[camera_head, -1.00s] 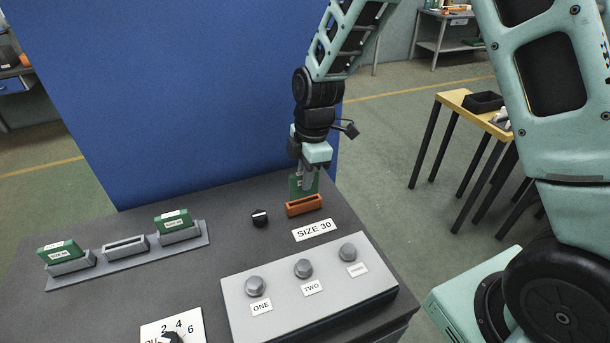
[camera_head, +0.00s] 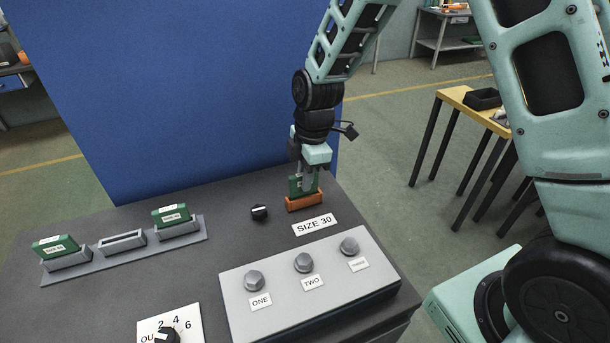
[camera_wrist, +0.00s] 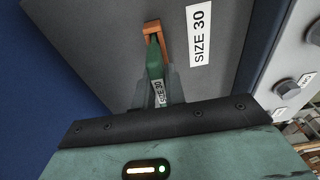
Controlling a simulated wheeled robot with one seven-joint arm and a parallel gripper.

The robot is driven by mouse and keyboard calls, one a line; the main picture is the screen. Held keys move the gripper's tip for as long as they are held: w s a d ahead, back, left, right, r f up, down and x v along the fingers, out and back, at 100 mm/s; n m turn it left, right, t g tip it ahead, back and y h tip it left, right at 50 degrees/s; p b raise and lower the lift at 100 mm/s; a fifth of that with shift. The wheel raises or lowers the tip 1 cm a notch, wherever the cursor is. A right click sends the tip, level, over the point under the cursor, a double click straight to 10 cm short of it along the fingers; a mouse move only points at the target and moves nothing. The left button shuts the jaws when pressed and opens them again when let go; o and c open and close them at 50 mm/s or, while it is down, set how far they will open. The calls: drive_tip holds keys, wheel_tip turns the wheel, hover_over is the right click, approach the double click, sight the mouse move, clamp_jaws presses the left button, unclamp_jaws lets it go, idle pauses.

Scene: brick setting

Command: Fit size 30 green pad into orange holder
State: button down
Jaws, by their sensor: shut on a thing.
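The green pad (camera_head: 295,187) with a white size label is held upright between the fingers of my gripper (camera_head: 304,183). In the wrist view the pad (camera_wrist: 154,62) is between my gripper's fingers (camera_wrist: 156,88), its label partly covered. The orange holder (camera_head: 304,204) is directly under the pad, beside the SIZE 30 label (camera_head: 314,225). The pad's lower edge meets the holder's top in the head view. In the wrist view the pad's far end overlaps the holder (camera_wrist: 152,27). I cannot tell how deep it sits in the slot.
A grey rack (camera_head: 128,258) at left has an empty middle slot (camera_head: 122,241) between two other green pads, left (camera_head: 55,246) and right (camera_head: 172,215). A black knob (camera_head: 260,212) stands left of the holder. A grey button box (camera_head: 310,290) is in front. A blue panel (camera_head: 180,90) rises behind.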

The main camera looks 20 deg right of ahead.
drive_tip(key=shift+f+b, duration=0.7)
drive_tip(key=shift+f, duration=0.3)
drive_tip(key=c, duration=1)
unclamp_jaws()
drive_tip(key=shift+r, duration=0.1)
drive_tip(key=shift+o, duration=0.2)
drive_tip(key=shift+r+p, duration=2.35)
drive_tip(key=shift+r, duration=0.7)
